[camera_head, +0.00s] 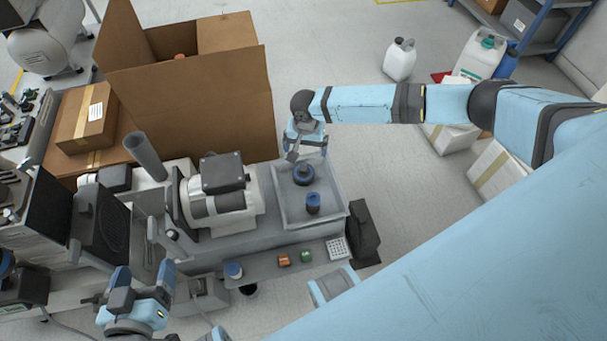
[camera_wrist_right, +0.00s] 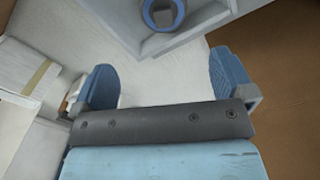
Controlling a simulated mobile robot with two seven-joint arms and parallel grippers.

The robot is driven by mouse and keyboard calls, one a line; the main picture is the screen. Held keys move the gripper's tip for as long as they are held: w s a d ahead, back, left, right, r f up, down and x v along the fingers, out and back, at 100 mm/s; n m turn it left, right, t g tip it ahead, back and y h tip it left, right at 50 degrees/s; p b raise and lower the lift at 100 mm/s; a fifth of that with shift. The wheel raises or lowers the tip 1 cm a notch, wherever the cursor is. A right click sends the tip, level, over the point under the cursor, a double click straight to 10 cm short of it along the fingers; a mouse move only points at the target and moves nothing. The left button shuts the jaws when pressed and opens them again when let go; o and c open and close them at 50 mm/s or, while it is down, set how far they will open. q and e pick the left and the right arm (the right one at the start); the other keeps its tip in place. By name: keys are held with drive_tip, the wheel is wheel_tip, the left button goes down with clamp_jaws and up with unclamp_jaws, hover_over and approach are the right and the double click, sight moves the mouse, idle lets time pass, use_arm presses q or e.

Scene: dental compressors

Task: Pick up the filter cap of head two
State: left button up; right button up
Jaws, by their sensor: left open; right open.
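A round dark blue cap-like part (camera_head: 304,174) lies in the grey tray (camera_head: 337,210), with a smaller blue and dark cylinder (camera_head: 313,204) nearer the front. I cannot tell which part is the filter cap of head two. The wrist view shows a round part with a blue rim (camera_wrist_right: 147,14) in the tray at the top edge. My right gripper (camera_head: 306,150) is open and empty at the tray's far edge; its two blue fingers (camera_wrist_right: 162,86) are apart. My left gripper (camera_head: 143,277) is open at the lower left, away from the tray, with nothing seen between its fingers.
A motor unit (camera_head: 222,187) stands left of the tray. A front shelf holds a blue-topped jar (camera_head: 233,270), an orange part (camera_head: 284,260), a green part (camera_head: 306,256) and a white grid block (camera_head: 337,249). A large open carton (camera_head: 205,105) stands behind, close to my right gripper.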

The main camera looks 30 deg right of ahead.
drive_tip(key=b, duration=0.2)
hover_over(303, 168)
drive_tip(key=f, duration=0.5)
drive_tip(key=shift+s+d+f, duration=0.1)
drive_tip(key=shift+d+f, duration=0.05)
drive_tip(key=shift+d, duration=0.15)
drive_tip(key=f, duration=0.1)
drive_tip(key=f+b, duration=0.1)
drive_tip(key=f, duration=0.1)
drive_tip(key=f+b, duration=0.1)
drive_tip(key=f, duration=0.1)
drive_tip(key=shift+a+f, duration=0.2)
drive_tip(key=shift+a, duration=0.1)
drive_tip(key=shift+f+b, duration=0.3)
use_arm(q)
drive_tip(key=d+r+t+h, duration=0.3)
drive_tip(key=r+t, duration=0.1)
drive_tip(key=r, duration=0.5)
drive_tip(key=shift+w+d+h, duration=0.2)
drive_tip(key=shift+w+h, duration=0.1)
drive_tip(key=shift+w, duration=0.15)
use_arm(e)
drive_tip(key=c, duration=1)
